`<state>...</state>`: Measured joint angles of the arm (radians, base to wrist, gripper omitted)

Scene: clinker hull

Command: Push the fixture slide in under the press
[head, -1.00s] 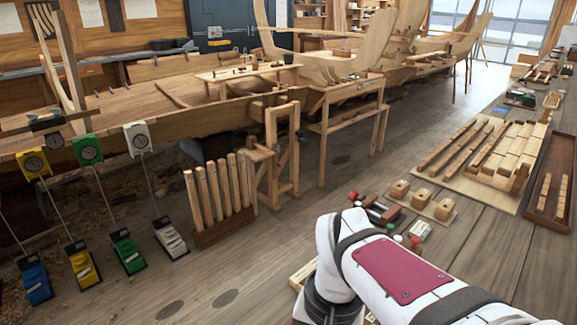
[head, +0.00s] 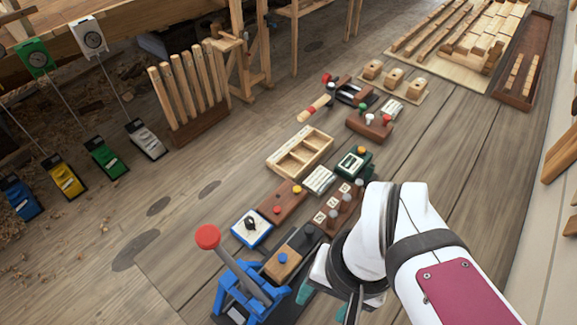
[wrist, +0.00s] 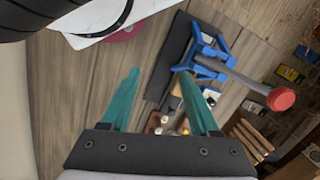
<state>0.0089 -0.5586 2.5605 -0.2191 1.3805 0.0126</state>
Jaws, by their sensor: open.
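The press (head: 238,283) is a blue frame on a dark base, with a grey lever ending in a red knob (head: 207,236). The fixture slide (head: 283,262), a wooden block with a blue knob, sits on the dark track beside the press, outside its frame on the upper right. My gripper (head: 324,303) has teal fingers, apart and empty, right of the press and slide. In the wrist view the press (wrist: 207,53) and its red knob (wrist: 281,99) lie beyond my gripper (wrist: 168,76). The slide there is largely hidden behind the right finger.
Beyond the slide stand a white pad with a black knob (head: 251,228), a brown button box (head: 281,203), a block with several pegs (head: 332,212) and a wooden tray (head: 300,152). Floorboards left of the press are clear.

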